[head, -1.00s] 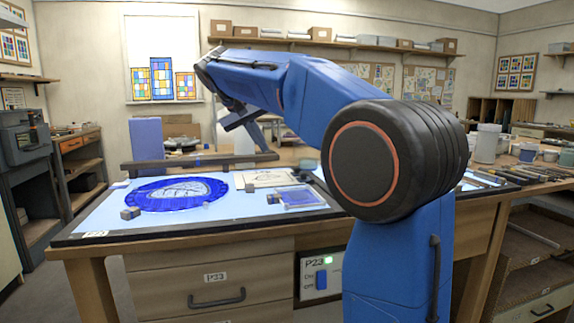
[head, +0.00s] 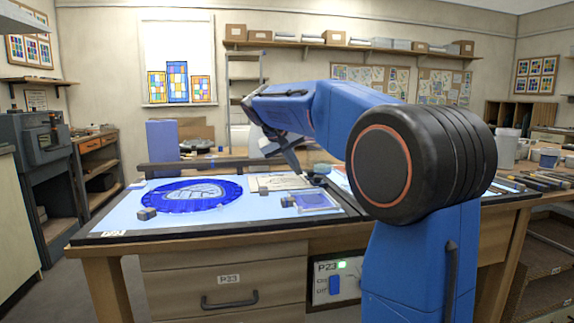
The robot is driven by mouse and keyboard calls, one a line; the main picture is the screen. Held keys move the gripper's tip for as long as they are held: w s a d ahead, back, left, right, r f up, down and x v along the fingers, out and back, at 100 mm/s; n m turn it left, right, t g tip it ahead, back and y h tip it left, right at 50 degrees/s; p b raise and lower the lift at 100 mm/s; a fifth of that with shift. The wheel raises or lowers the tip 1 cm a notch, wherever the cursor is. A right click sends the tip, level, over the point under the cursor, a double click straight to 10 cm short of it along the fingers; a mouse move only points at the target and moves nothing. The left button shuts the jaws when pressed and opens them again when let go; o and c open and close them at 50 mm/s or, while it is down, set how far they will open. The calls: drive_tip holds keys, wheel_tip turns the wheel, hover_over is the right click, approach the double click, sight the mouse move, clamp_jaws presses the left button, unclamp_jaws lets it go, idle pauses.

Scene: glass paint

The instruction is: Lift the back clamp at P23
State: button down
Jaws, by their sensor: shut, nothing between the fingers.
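My gripper (head: 291,160) is a dark grey shape at the end of my blue arm. It points down over the back right of the lit P23 table (head: 120,222), close to the right end of a long dark bar (head: 205,166) along the back. It is shut with nothing in it. Small grey blocks, which look like clamps, sit at the front left (head: 147,213) and right (head: 287,201) of the blue round glass panel (head: 190,194). Another small grey block (head: 263,190) lies behind the right one. I cannot tell which is the back clamp.
A blue glass square (head: 318,201) and a pale sheet (head: 285,182) lie right of the round panel. A blue upright block (head: 162,147) stands behind the bar. My arm hides part of the table.

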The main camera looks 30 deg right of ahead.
drive_tip(key=shift+s+d, duration=0.2)
drive_tip(key=shift+d, duration=0.55)
drive_tip(key=shift+d, duration=0.1)
drive_tip(key=shift+r+y, duration=0.2)
drive_tip(key=shift+y, duration=0.2)
